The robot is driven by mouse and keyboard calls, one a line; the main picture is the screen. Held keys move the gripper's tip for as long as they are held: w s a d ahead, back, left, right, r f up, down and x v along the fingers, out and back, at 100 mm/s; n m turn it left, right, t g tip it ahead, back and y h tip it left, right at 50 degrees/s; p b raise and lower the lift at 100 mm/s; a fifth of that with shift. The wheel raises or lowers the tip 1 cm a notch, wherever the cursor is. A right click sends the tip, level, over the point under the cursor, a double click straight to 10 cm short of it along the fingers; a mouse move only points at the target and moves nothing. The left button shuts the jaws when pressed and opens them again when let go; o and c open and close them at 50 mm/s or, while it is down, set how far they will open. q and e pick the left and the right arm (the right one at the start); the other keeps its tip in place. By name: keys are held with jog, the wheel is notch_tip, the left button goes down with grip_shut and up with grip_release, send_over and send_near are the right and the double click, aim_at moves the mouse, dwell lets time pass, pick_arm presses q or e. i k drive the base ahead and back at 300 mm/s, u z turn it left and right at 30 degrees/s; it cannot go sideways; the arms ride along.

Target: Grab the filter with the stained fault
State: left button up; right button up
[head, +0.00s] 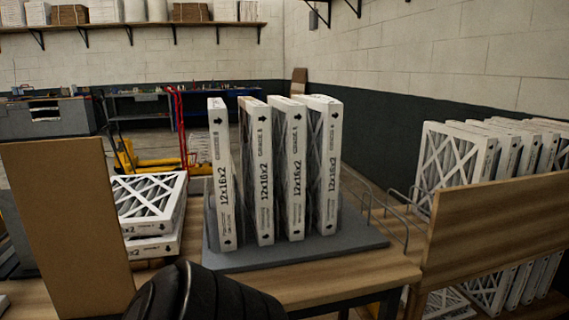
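Several white boxed filters stand upright in a row on a grey stand (300,257) on the wooden table. From left to right they are the first filter (221,175), the second filter (262,175), the third filter (295,175) and the fourth filter (331,170). Each narrow side reads 12x16x2 with black arrows. The second filter shows a brownish tint along its upper left face; I cannot tell surely whether it is a stain. The other faces are mostly hidden or dark. Neither gripper's fingers are in view; a black part of mine rises at the bottom.
Flat filters (150,210) lie stacked left of the stand, behind a brown upright panel (68,230). A wire rack (385,210) stands at the table's right edge. More filters (450,165) stand behind a wooden panel (495,225) at right. The table front is clear.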

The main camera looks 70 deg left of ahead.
aim_at(254, 115)
jog(key=u, duration=1.95)
